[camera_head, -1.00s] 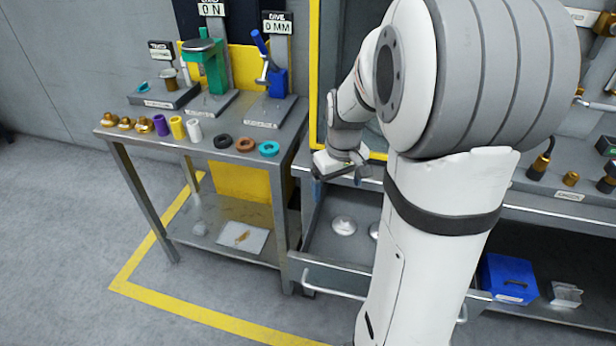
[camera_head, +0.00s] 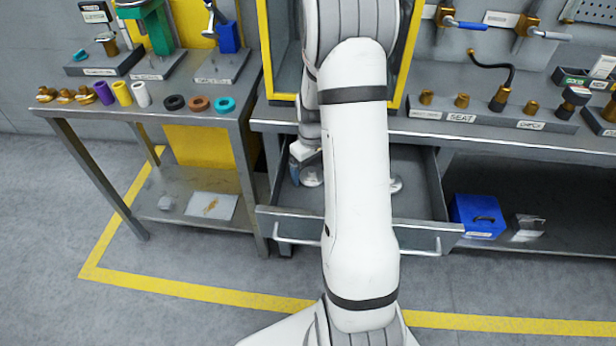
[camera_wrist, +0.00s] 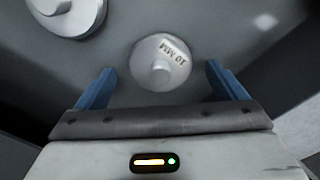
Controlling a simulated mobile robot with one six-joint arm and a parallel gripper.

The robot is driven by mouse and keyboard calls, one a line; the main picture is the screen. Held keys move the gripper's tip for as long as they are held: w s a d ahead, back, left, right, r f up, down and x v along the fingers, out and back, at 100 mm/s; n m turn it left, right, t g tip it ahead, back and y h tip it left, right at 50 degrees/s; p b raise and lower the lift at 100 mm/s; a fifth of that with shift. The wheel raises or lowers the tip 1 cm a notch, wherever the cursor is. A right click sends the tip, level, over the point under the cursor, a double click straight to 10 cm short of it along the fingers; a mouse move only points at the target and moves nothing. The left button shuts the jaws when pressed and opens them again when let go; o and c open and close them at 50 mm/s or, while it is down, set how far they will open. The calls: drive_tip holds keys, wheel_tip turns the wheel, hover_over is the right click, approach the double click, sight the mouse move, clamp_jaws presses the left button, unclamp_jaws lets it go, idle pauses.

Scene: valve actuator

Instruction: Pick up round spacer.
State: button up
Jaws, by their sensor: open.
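My gripper is open and holds nothing. The head view shows my gripper (camera_head: 298,166) down in the drawer, beside a round spacer (camera_head: 313,177). A second round spacer (camera_wrist: 72,14) is at the upper left of the wrist view, cut off by the edge. My arm hides the middle of the drawer in the head view.
The open drawer (camera_head: 432,215) has walls and a front handle around my gripper. The workbench top (camera_head: 430,128) is above it. A side table (camera_head: 150,112) with several rings and cylinders stands left. A blue box (camera_head: 478,214) is on the right lower shelf.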

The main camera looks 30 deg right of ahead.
drive_tip(key=shift+f, duration=0.3)
drive_tip(key=shift+c, duration=0.4)
drive_tip(key=c, duration=1.1)
